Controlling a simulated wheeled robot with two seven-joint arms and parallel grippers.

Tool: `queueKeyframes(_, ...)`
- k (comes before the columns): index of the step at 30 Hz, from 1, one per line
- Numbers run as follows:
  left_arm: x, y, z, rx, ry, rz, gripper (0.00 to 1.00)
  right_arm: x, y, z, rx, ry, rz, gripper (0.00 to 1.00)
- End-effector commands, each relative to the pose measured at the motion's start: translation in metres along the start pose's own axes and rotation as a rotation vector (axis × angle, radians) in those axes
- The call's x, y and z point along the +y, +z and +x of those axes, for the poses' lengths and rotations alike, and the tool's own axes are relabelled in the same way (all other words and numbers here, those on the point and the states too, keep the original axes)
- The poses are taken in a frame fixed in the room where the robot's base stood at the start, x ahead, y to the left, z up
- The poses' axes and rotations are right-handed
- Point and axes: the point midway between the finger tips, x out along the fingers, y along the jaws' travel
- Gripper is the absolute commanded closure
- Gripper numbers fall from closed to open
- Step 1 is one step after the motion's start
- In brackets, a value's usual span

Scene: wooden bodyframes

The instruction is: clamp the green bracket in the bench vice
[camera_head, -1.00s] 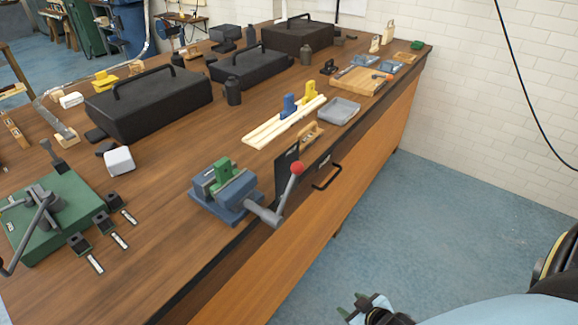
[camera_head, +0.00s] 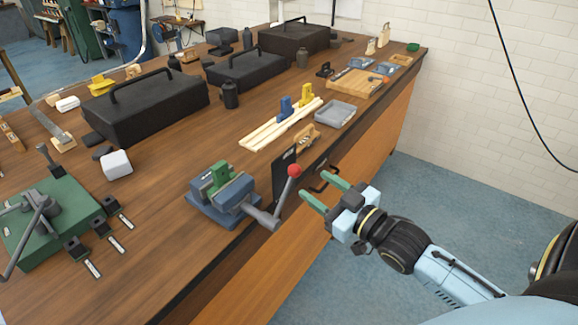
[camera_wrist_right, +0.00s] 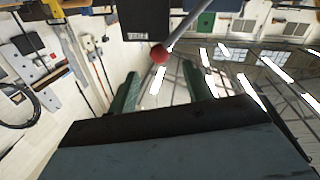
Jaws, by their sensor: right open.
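The blue-grey bench vice (camera_head: 225,200) stands at the bench's front edge. The green bracket (camera_head: 219,174) sits upright between its jaws; I cannot tell whether the jaws touch it on both sides. The vice handle (camera_head: 285,195) is a grey lever tilted up to the right, ending in a red ball (camera_head: 294,170). My right gripper (camera_head: 322,190) is open and empty, just right of the red ball and apart from it. In the right wrist view the red ball (camera_wrist_right: 159,54) shows beyond the open green fingers (camera_wrist_right: 160,92). My left gripper is not in view.
A green fixture (camera_head: 45,225) stands left of the vice. A grey tray (camera_head: 335,114) and wooden rails (camera_head: 282,125) lie behind it. The floor at right is clear.

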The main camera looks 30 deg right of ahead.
Motion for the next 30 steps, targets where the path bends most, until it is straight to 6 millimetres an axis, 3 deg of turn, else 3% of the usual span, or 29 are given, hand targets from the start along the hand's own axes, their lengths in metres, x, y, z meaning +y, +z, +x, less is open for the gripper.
queueKeyframes(15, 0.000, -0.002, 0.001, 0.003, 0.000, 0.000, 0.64, 0.000, 0.000, 0.083, 0.000, 0.001, 0.000, 0.50)
queueKeyframes(21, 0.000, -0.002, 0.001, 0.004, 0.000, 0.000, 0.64, 0.000, 0.001, 0.097, -0.002, 0.000, 0.000, 0.50)
queueKeyframes(30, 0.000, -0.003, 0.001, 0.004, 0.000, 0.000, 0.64, 0.000, 0.001, 0.099, -0.002, 0.000, 0.000, 0.50)
